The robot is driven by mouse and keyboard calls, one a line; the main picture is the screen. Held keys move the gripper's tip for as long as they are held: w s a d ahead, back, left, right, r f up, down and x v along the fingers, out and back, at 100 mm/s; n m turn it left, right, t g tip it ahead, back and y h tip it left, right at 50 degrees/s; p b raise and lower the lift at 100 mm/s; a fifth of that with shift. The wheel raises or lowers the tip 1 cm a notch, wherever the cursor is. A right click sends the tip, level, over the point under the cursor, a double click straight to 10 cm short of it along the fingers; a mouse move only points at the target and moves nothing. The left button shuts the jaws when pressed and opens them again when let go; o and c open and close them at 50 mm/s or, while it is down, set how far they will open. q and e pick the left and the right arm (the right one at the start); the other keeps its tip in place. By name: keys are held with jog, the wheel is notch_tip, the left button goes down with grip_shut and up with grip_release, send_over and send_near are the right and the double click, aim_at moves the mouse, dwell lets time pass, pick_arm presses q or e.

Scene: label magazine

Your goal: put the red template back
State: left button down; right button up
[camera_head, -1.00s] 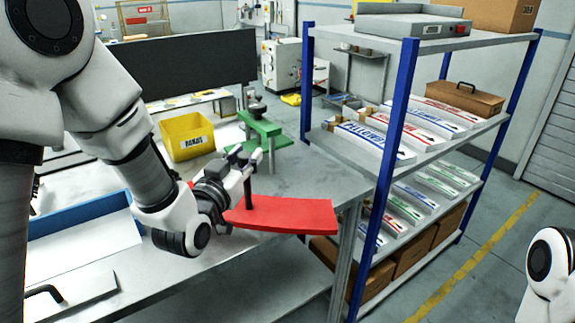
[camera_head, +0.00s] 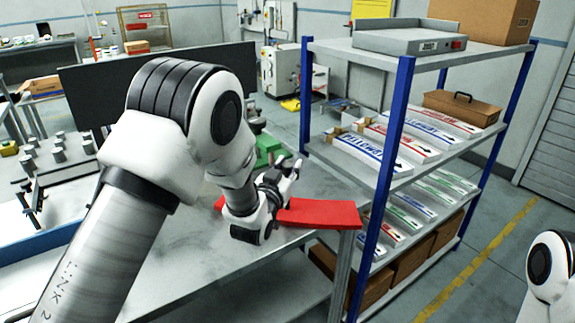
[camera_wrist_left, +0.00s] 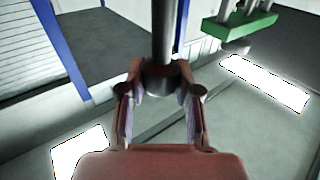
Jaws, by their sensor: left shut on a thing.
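The red template (camera_head: 322,214) is a flat, slightly curved plate near the right end of the grey table, beside the shelf rack. My left gripper (camera_head: 289,172) is at the plate, and its wrist covers part of the plate. In the left wrist view the jaws (camera_wrist_left: 160,84) are closed around a dark upright post (camera_wrist_left: 165,40), which stood up from the red plate in the earlier head view. I cannot tell whether the plate touches the table. My right gripper is out of view; only part of that arm shows at the lower right.
The rack's blue front post (camera_head: 387,160) stands close to the plate's right end. Its middle shelf holds lettered label stacks (camera_head: 372,150) and a brown case (camera_head: 464,107). A green template (camera_head: 268,148) is behind my wrist. The near tabletop (camera_head: 200,262) is clear.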

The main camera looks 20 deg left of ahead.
pick_arm(q)
jog(key=shift+w+f, duration=0.1)
jog(key=shift+f, duration=0.05)
jog(key=c, duration=0.8)
grip_release()
jog(key=s+b, duration=0.3)
jog(key=s, duration=0.9)
jog(key=shift+s+a+f, duration=0.15)
jog(key=shift+a+f, duration=0.05)
jog(key=shift+a, duration=0.05)
